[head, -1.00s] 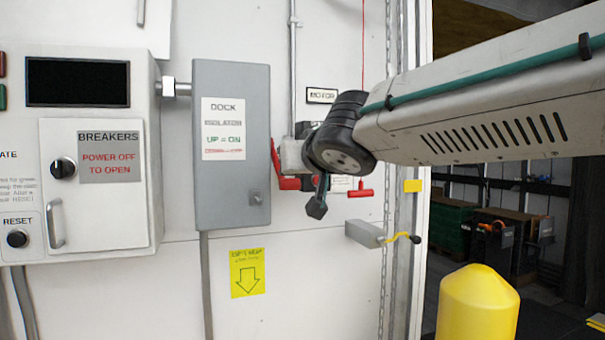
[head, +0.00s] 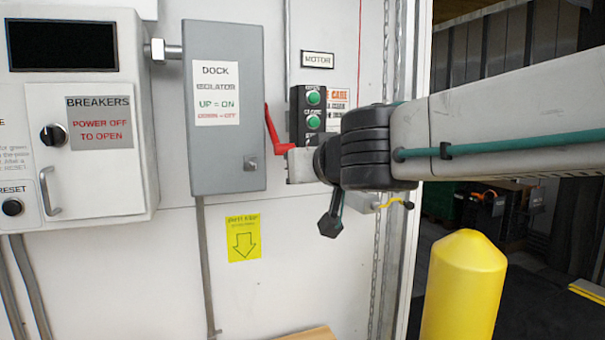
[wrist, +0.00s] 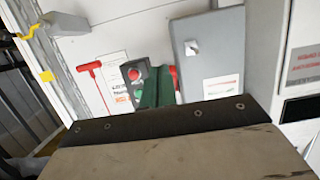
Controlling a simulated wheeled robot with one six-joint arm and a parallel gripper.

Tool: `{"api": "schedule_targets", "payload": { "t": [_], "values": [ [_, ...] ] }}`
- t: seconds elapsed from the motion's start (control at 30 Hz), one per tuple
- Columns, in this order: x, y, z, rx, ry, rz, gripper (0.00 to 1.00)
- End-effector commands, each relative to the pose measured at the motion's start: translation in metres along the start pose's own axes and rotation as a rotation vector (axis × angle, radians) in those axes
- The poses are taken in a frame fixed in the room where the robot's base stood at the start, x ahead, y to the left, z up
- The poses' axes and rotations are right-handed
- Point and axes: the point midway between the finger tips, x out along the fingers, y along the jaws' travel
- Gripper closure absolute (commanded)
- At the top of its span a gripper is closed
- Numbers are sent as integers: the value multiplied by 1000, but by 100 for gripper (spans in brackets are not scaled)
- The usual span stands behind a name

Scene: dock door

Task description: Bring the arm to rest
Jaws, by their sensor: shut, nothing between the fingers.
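My arm reaches in from the right in the head view, with its dark wrist joint (head: 368,150) in front of the wall. A pale block at its end stands beside the red lever (head: 274,130) and below the motor button box (head: 312,112). My gripper (wrist: 157,88) shows in the wrist view as green fingers, shut and empty, overlapping the button box there. I cannot tell whether they touch it. The fingertips are not clear in the head view.
The grey dock isolator (head: 225,110) and breaker cabinet (head: 98,135) are on the left. A red T-handle (wrist: 90,68) hangs near the button box. A yellow bollard (head: 463,290) stands at lower right. The wall below the arm is mostly clear.

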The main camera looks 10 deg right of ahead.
Motion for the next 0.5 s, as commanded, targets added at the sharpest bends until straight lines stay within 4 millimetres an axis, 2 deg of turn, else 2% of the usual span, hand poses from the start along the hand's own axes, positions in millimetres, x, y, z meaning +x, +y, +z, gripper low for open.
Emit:
{"api": "schedule_targets", "payload": {
  "t": [0.13,0.23,0.37,0.4,0.47,0.5],
  "values": [
    [0,10,4,-98,-18,46,100],
    [-3,31,31,-184,-117,141,100],
    [-35,84,97,-255,-388,290,100],
    [-49,99,120,-263,-487,317,100],
    [-75,117,154,-261,-640,337,100],
    [-93,125,177,-250,-744,334,100]
  ]
}}
